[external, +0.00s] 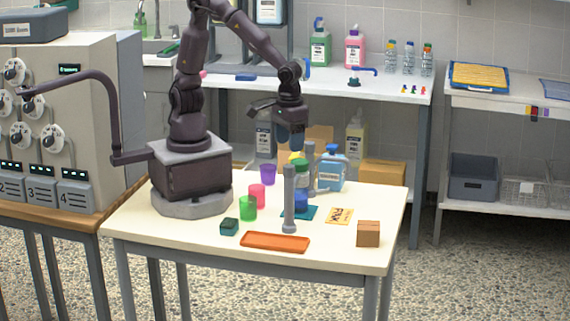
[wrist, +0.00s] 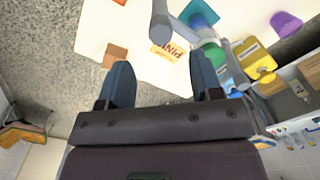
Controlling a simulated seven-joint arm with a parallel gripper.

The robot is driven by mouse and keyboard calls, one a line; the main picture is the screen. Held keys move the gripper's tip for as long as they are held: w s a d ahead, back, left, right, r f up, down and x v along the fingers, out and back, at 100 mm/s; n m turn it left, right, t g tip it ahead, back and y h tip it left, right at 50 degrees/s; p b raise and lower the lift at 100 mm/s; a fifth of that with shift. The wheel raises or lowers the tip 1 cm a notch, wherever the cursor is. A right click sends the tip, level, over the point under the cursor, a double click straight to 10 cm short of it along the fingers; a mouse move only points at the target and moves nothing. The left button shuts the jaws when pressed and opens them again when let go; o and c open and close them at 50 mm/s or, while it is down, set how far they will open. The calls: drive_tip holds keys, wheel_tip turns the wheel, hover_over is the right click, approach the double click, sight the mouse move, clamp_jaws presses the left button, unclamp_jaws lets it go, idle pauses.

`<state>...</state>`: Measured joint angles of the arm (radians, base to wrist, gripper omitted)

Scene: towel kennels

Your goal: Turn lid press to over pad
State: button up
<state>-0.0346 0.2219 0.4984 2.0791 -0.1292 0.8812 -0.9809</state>
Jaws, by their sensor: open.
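A grey upright post (external: 289,200) stands near the front middle of the table; it looks like the lid press. In the wrist view the grey post (wrist: 160,28) shows at the top, with a grey bar beside it running towards the bottles. The teal pad (external: 312,213) lies just right of the post, with a blue item on it. The pad also shows in the wrist view (wrist: 198,12). My gripper (external: 291,145) is high above the table, behind the post and clear of it. In the wrist view its two blue fingers (wrist: 162,85) are spread with nothing between them.
An orange tray (external: 274,242), brown box (external: 368,233), yellow card (external: 340,216) and dark green block (external: 229,226) lie on the table. Coloured cups (external: 248,208) stand left of the post. A blue bottle (external: 331,174) stands behind the pad. The right table edge is mostly clear.

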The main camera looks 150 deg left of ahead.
wheel_tip(320, 180, up, 5)
drive_tip(key=shift+r, duration=0.15)
idle(0.5)
drive_tip(key=s+d+r+m+t, duration=0.3)
drive_tip(key=s+d+m, duration=0.1)
drive_tip(key=d+m, duration=0.3)
drive_tip(key=s+d+r+m+t, duration=0.2)
drive_tip(key=s+d+m, duration=0.3)
drive_tip(key=d+m, duration=0.3)
drive_tip(key=r+m, duration=0.1)
drive_tip(key=m, duration=0.2)
drive_tip(key=shift+s+d+r+t, duration=0.2)
drive_tip(key=shift+s+d+t, duration=0.05)
drive_tip(key=shift+t, duration=0.15)
